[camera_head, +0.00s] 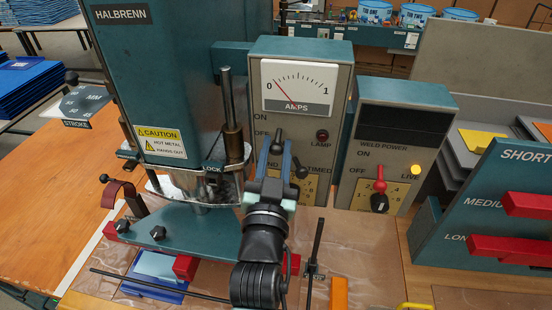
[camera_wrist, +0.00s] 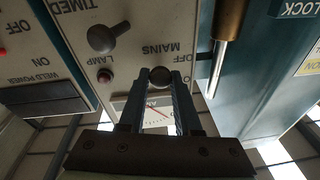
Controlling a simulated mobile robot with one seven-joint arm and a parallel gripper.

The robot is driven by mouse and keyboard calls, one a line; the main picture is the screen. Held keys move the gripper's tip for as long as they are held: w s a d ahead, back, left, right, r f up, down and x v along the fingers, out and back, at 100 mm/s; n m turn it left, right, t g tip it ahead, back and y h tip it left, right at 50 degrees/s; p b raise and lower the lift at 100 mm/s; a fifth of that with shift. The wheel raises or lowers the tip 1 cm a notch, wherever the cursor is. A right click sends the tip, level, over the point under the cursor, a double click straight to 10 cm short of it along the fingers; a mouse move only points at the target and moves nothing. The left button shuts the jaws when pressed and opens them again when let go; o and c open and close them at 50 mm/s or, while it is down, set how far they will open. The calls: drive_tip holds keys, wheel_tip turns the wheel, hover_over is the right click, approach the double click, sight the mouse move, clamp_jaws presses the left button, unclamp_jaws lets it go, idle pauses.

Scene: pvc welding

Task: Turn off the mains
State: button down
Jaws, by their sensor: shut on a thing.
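The mains switch is a dark lever with a round knob (camera_wrist: 160,77) on the left grey control box (camera_head: 343,70). In the wrist view the knob sits between my fingertips, beside the upside-down MAINS label (camera_wrist: 160,48). My gripper (camera_head: 277,148) is shut on the mains lever; it also shows in the wrist view (camera_wrist: 157,88). In the head view the knob (camera_head: 278,134) shows just above the fingertips, near the ON mark. The fingers hide the switch's lower part and labels. The lamp (camera_head: 322,136) looks dark red and unlit.
A TIMED knob (camera_head: 300,168) is close right of my fingers. The green press (camera_head: 190,90), with a rod and brass sleeve (camera_head: 232,140), stands close on the left.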

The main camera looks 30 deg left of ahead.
drive_tip(key=c, duration=0.7)
unclamp_jaws()
drive_tip(key=shift+s, duration=0.1)
drive_tip(key=shift+s+d+f, duration=0.15)
drive_tip(key=shift+s+f, duration=0.05)
drive_tip(key=shift+s, duration=0.05)
drive_tip(key=b+v, duration=0.4)
drive_tip(key=v, duration=0.8)
drive_tip(key=shift+d+r, duration=0.1)
